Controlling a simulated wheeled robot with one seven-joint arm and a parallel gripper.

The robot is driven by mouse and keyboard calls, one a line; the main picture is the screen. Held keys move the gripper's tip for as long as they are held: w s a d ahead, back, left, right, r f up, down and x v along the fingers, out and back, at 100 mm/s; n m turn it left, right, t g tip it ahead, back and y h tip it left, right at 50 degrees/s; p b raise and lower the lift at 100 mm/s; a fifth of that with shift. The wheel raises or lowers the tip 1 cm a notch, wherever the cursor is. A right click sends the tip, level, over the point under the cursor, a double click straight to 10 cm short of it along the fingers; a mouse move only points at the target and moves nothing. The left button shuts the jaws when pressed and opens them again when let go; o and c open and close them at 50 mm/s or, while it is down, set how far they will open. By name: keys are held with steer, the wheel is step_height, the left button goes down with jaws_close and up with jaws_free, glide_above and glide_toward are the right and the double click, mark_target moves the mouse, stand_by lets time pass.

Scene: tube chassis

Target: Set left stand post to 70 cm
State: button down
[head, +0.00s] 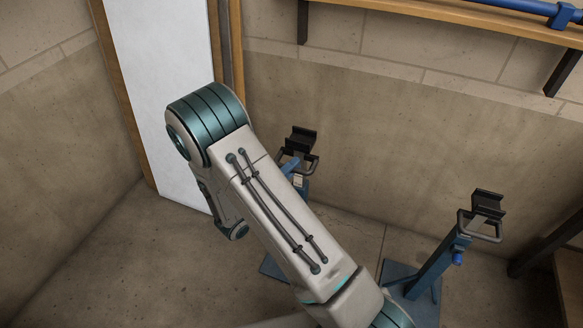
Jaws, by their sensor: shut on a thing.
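The left stand is partly hidden behind my arm. Its black cradle (300,139) and grey loop handle (313,165) show above the arm, with a short piece of blue post (302,187) and a pale mark below. A corner of its blue base plate (271,268) shows on the floor. Most of the post is covered, so its height cannot be read. My arm crosses the middle of the head view and bends down at the left. My gripper is not visible; the arm hides the area around the left post.
The right stand has a black cradle (488,204), a blue post (438,264) and a blue knob (458,258). A wooden shelf (460,22) carrying a blue tube (515,8) is on the back wall. A white panel (165,90) stands at left. Floor at lower left is clear.

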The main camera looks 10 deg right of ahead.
steer(key=shift+r, duration=0.15)
steer(key=c, duration=1.4)
jaws_free()
steer(key=p+v, duration=0.1)
steer(key=v, duration=1.3)
steer(key=shift+p, duration=0.4)
steer(key=shift+r, duration=0.15)
